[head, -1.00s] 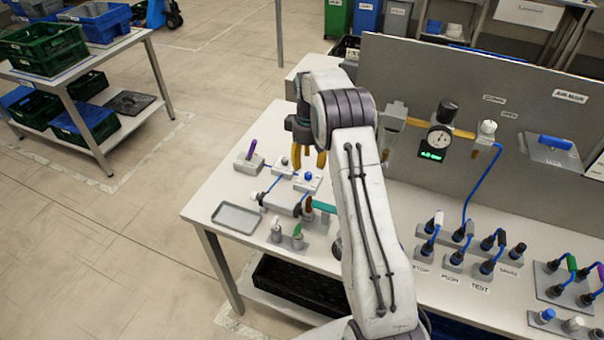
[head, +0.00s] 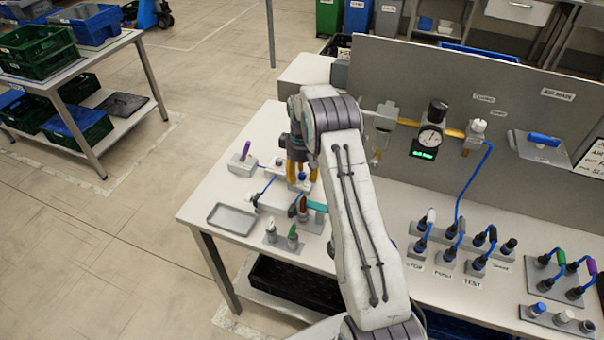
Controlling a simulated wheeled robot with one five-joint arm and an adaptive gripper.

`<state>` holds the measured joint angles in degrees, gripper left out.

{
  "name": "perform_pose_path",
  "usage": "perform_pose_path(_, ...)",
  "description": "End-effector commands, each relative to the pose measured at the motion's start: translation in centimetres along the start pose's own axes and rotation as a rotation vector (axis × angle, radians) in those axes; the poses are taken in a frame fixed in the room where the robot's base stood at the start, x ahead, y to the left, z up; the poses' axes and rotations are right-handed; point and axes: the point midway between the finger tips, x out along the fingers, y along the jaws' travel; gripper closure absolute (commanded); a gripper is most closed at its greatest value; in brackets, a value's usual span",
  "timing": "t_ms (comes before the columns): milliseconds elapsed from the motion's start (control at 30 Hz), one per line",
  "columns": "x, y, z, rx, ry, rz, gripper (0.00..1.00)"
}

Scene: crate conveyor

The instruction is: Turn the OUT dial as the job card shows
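My gripper (head: 302,178) points down over the far left part of the workbench, with its two yellow fingers apart. A small blue knob (head: 301,176) on a light block shows between the fingertips; I cannot tell whether they touch it. No OUT label is legible, so I cannot tell which of these is the OUT dial. A white card (head: 592,158) at the right edge of the back panel is cut off and unreadable; it may be the job card.
A purple-handled lever (head: 245,152) and a grey tray (head: 231,219) lie left of the gripper. A gauge (head: 430,139) with a black knob is on the back panel. Several hose fittings (head: 450,254) fill the bench's right side.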

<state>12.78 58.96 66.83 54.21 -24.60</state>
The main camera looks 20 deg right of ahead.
Motion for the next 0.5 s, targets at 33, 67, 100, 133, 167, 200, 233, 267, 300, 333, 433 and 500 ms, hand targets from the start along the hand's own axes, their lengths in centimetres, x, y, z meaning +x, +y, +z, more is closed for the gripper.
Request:
perform_pose_path(33, -0.02, 0.00, 0.00, 0.000, 0.000, 0.000, 0.60)
perform_pose_path(67, -0.02, 0.00, 0.00, 0.000, 0.000, 0.000, 0.63)
perform_pose_path(100, -0.03, 0.00, 0.00, 0.000, 0.000, 0.000, 0.67)
perform_pose_path(133, -0.03, 0.00, 0.00, 0.000, 0.000, 0.000, 0.69)
perform_pose_path(167, -0.03, 0.00, 0.00, 0.000, 0.000, 0.000, 0.72)
perform_pose_path(200, -0.04, 0.00, 0.00, 0.000, 0.000, 0.000, 0.76)
perform_pose_path(233, -0.04, 0.00, 0.00, 0.000, 0.000, 0.000, 0.78)
perform_pose_path(267, -0.04, 0.00, 0.00, 0.000, 0.000, 0.000, 0.81)
perform_pose_path(300, -0.04, 0.00, 0.00, 0.000, 0.000, 0.000, 0.85)
perform_pose_path(333, -0.04, 0.00, 0.00, 0.000, 0.000, 0.000, 0.87)
perform_pose_path(433, -0.04, 0.00, -0.01, 0.000, 0.000, 0.000, 0.96)
perform_pose_path(500, -0.04, 0.00, -0.02, 0.000, 0.001, 0.000, 1.00)
